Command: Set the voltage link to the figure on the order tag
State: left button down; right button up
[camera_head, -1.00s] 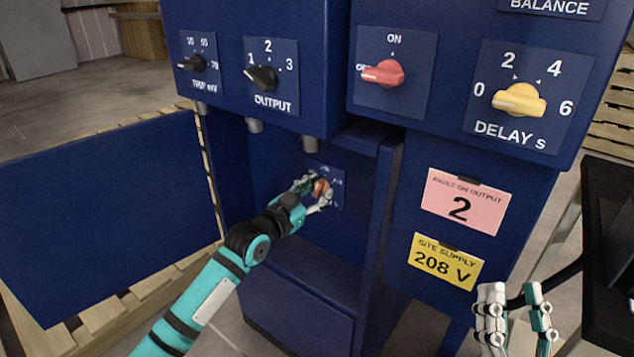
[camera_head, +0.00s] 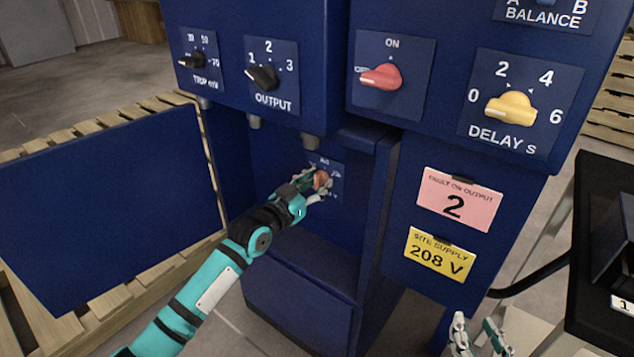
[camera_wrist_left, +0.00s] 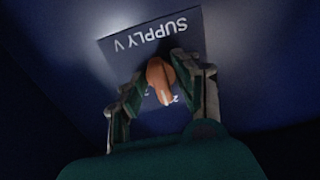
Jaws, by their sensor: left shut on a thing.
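The voltage link is an orange knob (camera_head: 321,180) on a small blue plate inside the open recess of the dark blue cabinet. In the left wrist view the knob (camera_wrist_left: 161,80) sits on a plate (camera_wrist_left: 190,38) lettered "SUPPLY V"; most of its figures are hidden. My left gripper (camera_head: 318,184) is shut on the knob, with fingers (camera_wrist_left: 162,88) on both sides of it. The yellow order tag (camera_head: 439,252) on the cabinet front reads "SITE SUPPLY 208 V". My right gripper (camera_head: 478,336) is at the bottom right, its fingers apart and empty.
A pink tag (camera_head: 459,200) reads "FAULT ON OUTPUT 2". Above are black trip and output (camera_head: 262,77) knobs, a red ON switch (camera_head: 382,77) and a yellow delay knob (camera_head: 511,108). The cabinet's open door panel (camera_head: 110,210) stands left of the recess.

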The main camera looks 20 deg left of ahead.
pick_arm(q)
jog(key=c, duration=1.3)
grip_release()
jog(key=shift+a, duration=0.1)
jog(key=v, duration=1.2)
